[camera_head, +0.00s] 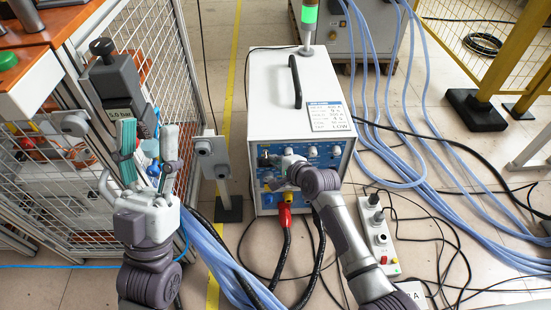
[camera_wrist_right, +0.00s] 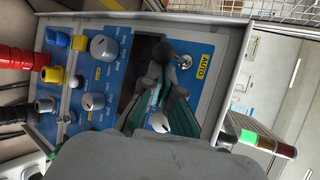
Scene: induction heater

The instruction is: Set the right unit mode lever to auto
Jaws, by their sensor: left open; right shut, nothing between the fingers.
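The heater unit (camera_head: 270,85) is a white box with a black handle and a blue front panel (camera_head: 325,172). In the right wrist view, a silver lever (camera_wrist_right: 184,61) sits on the panel beside the yellow AUTO label (camera_wrist_right: 205,62). My right gripper (camera_wrist_right: 163,62) is shut and empty, its fingertips close beside the lever. I cannot tell if they touch it, and they partly hide the area around it. In the head view my right gripper (camera_head: 270,165) is at the panel's upper left. My left gripper (camera_head: 150,145) is open and empty, away from the unit at the left.
Knobs (camera_wrist_right: 103,47) and red, yellow and black connectors fill the panel. Thick cables with a red plug (camera_head: 285,215) hang below it. A grey box with a black knob (camera_head: 103,47) stands behind my left gripper. A power strip (camera_head: 376,230) and loose cables lie on the right floor.

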